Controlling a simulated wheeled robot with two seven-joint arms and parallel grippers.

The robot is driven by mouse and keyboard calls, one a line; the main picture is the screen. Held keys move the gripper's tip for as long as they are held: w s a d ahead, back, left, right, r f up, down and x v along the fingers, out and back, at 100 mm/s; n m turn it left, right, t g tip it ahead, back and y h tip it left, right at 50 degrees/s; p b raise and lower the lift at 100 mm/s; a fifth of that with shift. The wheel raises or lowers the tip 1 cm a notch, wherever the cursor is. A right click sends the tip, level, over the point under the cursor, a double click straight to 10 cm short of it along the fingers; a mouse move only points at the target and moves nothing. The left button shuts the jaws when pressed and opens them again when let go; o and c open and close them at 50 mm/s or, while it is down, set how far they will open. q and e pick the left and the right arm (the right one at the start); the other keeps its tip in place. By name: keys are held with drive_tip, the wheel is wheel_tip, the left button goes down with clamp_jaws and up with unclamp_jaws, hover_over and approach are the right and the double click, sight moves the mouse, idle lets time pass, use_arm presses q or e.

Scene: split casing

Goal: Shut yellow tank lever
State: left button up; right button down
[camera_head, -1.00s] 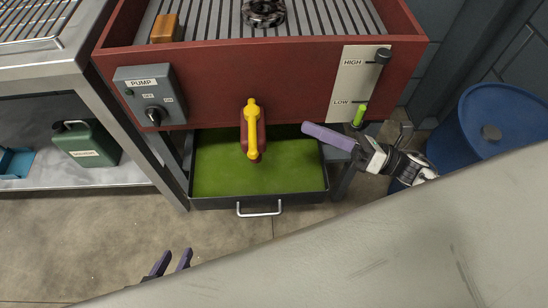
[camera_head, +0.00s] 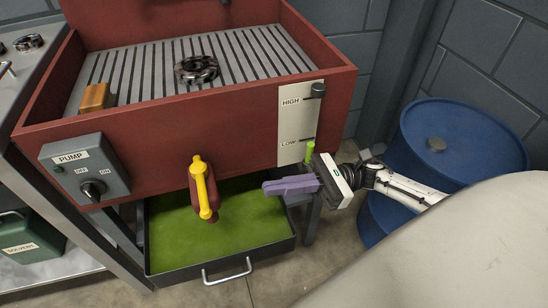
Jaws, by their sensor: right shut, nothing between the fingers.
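The yellow lever (camera_head: 202,187) sits on a red valve body (camera_head: 209,206) at the lower front of the red tank (camera_head: 150,138). The lever runs down along the valve, over the tray of green liquid. My right gripper (camera_head: 268,188) is shut and empty to the right of the lever, its purple fingers pointing left at it with a clear gap between. My left gripper is out of the picture.
A black-rimmed drip tray (camera_head: 168,269) with green liquid stands below the tank. The pump switch box (camera_head: 85,170) and level gauge (camera_head: 298,124) are on the tank's front. A blue drum (camera_head: 465,140) stands at right.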

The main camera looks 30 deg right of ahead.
drive_tip(key=p, duration=0.2)
approach(202, 191)
drive_tip(key=a, duration=0.6)
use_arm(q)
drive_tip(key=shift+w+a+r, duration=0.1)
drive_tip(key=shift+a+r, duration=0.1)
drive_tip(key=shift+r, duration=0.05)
use_arm(e)
drive_tip(key=shift+w+d+r, duration=0.1)
drive_tip(key=shift+w+d, duration=0.15)
drive_tip(key=shift+w, duration=0.1)
